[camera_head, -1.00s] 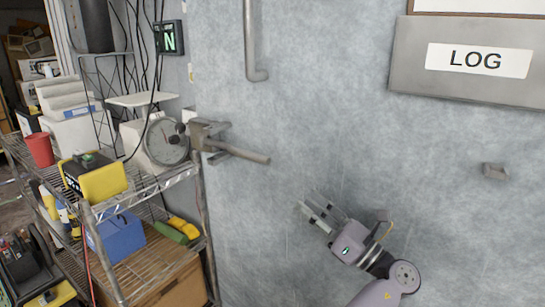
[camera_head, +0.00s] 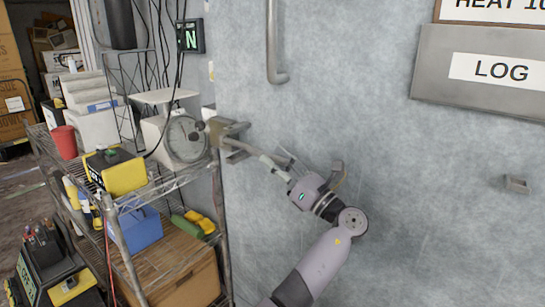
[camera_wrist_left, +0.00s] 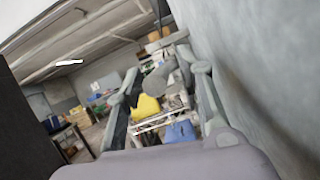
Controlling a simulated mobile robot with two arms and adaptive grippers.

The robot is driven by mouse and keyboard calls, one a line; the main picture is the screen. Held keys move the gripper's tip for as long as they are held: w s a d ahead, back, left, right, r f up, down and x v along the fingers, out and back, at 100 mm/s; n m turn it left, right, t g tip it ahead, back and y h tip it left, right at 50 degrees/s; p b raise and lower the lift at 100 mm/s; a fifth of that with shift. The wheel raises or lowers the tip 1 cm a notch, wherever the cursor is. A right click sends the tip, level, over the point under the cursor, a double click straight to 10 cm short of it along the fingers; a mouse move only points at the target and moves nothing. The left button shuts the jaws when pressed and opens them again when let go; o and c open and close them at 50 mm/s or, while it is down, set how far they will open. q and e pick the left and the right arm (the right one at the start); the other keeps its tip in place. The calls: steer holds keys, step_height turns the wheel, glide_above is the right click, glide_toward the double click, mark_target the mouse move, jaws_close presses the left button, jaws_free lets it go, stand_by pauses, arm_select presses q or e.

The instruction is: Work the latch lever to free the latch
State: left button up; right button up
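The latch lever (camera_head: 242,148) is a grey bar that sticks out to the right from the metal latch (camera_head: 222,130) at the left edge of the grey freezer door. My left gripper (camera_head: 274,160) is at the lever's free end, which its fingers partly hide in the head view. In the left wrist view the fingers (camera_wrist_left: 165,72) stand apart, with the grey lever end (camera_wrist_left: 158,76) showing between them. I cannot tell whether either finger touches it. My right gripper is in neither view.
A wire shelf (camera_head: 185,178) with a dial scale (camera_head: 182,138), a yellow box (camera_head: 118,172) and a blue bin (camera_head: 138,230) stands close left of the latch. A vertical handle (camera_head: 272,45) is above. The door face to the right is mostly clear.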

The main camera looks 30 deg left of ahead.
arm_select(q)
steer(key=shift+w+a+r, duration=0.1)
steer(key=shift+a+r, duration=0.15)
steer(key=shift+a, duration=0.35)
steer(key=shift+c, duration=0.5)
jaws_close()
